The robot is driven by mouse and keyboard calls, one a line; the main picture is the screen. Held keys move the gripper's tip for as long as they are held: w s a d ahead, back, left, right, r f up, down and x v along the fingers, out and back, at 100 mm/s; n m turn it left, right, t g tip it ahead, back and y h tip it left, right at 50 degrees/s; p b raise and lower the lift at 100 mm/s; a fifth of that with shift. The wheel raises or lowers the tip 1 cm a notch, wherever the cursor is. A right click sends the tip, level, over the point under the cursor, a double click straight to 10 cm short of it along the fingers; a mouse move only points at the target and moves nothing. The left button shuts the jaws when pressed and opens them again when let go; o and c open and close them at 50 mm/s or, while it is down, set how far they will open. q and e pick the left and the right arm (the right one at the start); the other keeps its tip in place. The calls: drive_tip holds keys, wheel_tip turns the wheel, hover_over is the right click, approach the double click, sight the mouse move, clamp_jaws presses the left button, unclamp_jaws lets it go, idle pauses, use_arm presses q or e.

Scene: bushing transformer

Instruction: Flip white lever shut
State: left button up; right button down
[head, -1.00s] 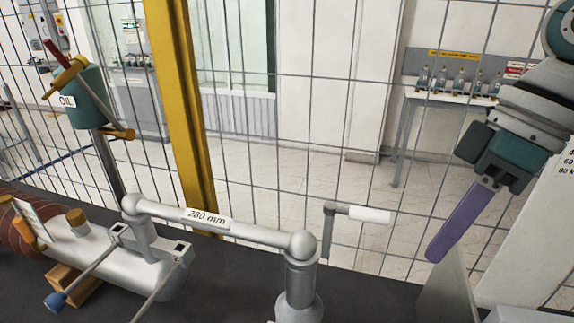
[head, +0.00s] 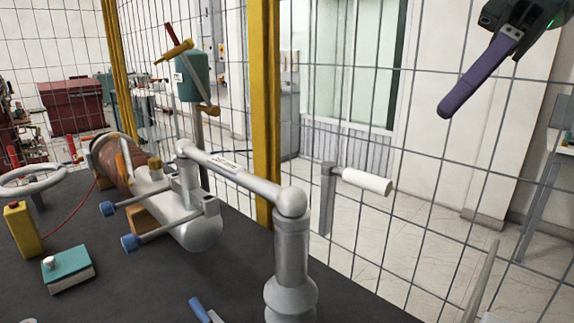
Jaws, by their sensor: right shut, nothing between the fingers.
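The white lever (head: 362,181) is a white cylindrical handle on a grey metal bracket (head: 327,200), just right of the grey bushing pipe at the wire fence. The handle sticks out to the right, roughly level. My right gripper (head: 447,107) is at the upper right, with long purple fingers closed together and pointing down and left. It is empty and apart from the lever, above and right of it in the picture. My left gripper is not in view.
A grey pipe assembly (head: 291,250) stands on the dark table (head: 130,285) left of the lever. A yellow post (head: 265,110) and wire fence rise behind. The air between gripper and lever looks free.

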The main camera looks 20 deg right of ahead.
sight(353, 177)
drive_tip(key=p+x, duration=0.2)
drive_tip(key=x, duration=0.8)
idle(0.4)
